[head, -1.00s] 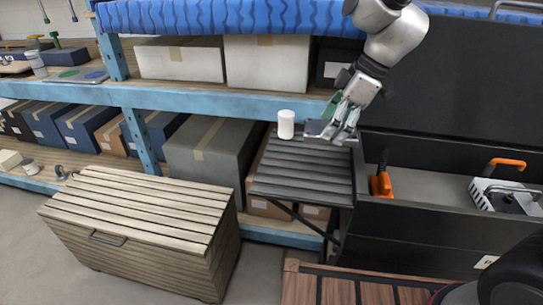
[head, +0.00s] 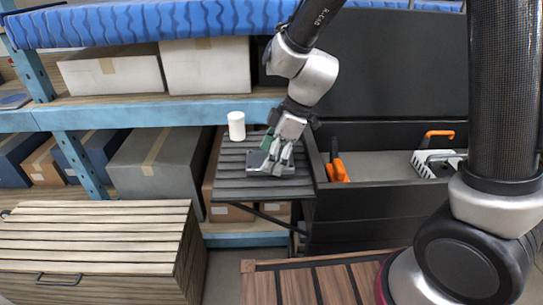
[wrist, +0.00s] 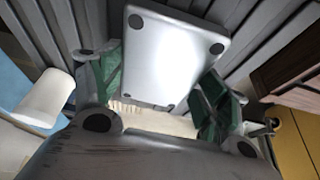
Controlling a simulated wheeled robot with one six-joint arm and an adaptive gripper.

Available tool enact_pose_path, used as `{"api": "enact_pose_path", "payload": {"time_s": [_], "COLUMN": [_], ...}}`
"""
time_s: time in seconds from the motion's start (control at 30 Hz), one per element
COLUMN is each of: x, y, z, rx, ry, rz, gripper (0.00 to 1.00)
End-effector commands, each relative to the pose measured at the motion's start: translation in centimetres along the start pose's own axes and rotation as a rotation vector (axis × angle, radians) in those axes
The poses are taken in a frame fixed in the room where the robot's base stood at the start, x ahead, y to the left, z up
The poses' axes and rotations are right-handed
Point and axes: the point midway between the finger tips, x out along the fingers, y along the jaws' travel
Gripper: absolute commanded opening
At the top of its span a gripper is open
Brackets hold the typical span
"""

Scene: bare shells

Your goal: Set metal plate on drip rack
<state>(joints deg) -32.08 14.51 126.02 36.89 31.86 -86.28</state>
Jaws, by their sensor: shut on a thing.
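The metal plate (wrist: 172,55) is a smooth silver rectangle with rounded corners and dark round spots, seen in the wrist view. My gripper (wrist: 165,105) is shut on its near edge, with green-backed fingers at both sides. In the head view the plate (head: 255,161) shows as a small grey slab under my gripper (head: 275,163), partly hidden by the fingers. Below it is the dark grey slatted rack (head: 235,187), which I take as the drip rack. The plate is over its right middle part; I cannot tell whether it touches the slats.
A white cylinder (head: 236,126) stands at the rack's back left and shows in the wrist view (wrist: 42,103). A black open cabinet (head: 390,190) with orange-handled tools (head: 338,170) adjoins on the right. A slatted wooden chest (head: 90,240) stands front left. The rack's front left is clear.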

Motion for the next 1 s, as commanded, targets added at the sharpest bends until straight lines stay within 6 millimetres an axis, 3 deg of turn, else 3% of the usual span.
{"api": "enact_pose_path", "payload": {"time_s": [0.37,0.4,0.5,0.87,1.0], "x": [0.4,0.5,0.5,0.4,-0.6], "y": [0.0,0.0,0.0,0.0,0.1], "z": [0.2,0.2,0.2,0.2,0.0], "rx": [-0.002,-0.002,-0.002,-0.002,-0.001], "ry": [0.000,0.000,0.000,0.000,0.002], "rz": [0.000,0.000,0.000,0.000,0.003], "gripper": [0.38,0.77,0.95,0.96,0.96]}}
